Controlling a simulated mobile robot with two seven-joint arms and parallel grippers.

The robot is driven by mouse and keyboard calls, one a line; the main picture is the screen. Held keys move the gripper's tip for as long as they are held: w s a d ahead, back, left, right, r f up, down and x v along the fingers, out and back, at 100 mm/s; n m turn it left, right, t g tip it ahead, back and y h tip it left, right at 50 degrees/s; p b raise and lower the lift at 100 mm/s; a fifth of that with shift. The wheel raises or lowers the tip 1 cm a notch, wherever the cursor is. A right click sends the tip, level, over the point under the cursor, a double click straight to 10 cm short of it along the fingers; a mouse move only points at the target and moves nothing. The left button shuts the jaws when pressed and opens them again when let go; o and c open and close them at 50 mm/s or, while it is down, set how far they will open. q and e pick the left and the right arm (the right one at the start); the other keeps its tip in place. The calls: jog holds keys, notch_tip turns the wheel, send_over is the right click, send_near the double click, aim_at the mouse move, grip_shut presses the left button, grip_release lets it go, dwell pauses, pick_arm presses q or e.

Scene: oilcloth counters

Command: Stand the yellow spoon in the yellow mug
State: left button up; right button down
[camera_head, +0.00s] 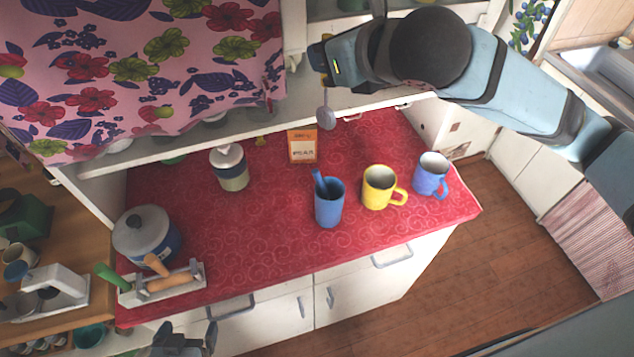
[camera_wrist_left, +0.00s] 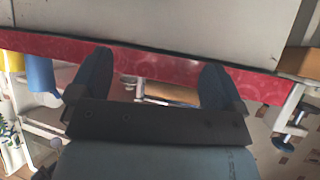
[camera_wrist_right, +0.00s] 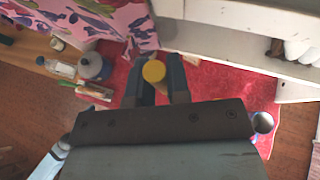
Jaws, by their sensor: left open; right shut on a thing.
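The yellow mug (camera_head: 376,192) stands upright on the red counter, its handle to the right; nothing shows standing in it. My right gripper (camera_head: 327,78) is shut on the yellow spoon, high above the back of the counter and left of the mug. The spoon's grey bowl (camera_head: 326,118) hangs down below the fingers. In the right wrist view the round yellow handle end (camera_wrist_right: 154,72) shows between the fingertips (camera_wrist_right: 156,90). My left gripper (camera_head: 183,343) is at the counter's front left edge, low in the picture. In the left wrist view its fingers (camera_wrist_left: 155,75) are apart and empty.
A blue cup (camera_head: 329,208) with a blue utensil stands left of the mug, a blue mug (camera_head: 430,181) right of it. An orange box (camera_head: 302,148), a jar (camera_head: 232,178), a pot (camera_head: 146,232) and a rack (camera_head: 165,290) also stand there. A shelf edge runs behind.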

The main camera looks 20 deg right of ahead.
notch_tip(320, 180, down, 20)
jog(key=p, duration=0.1)
jog(key=shift+s+d, duration=0.15)
dwell(0.6)
jog(key=c, duration=1.1)
grip_release()
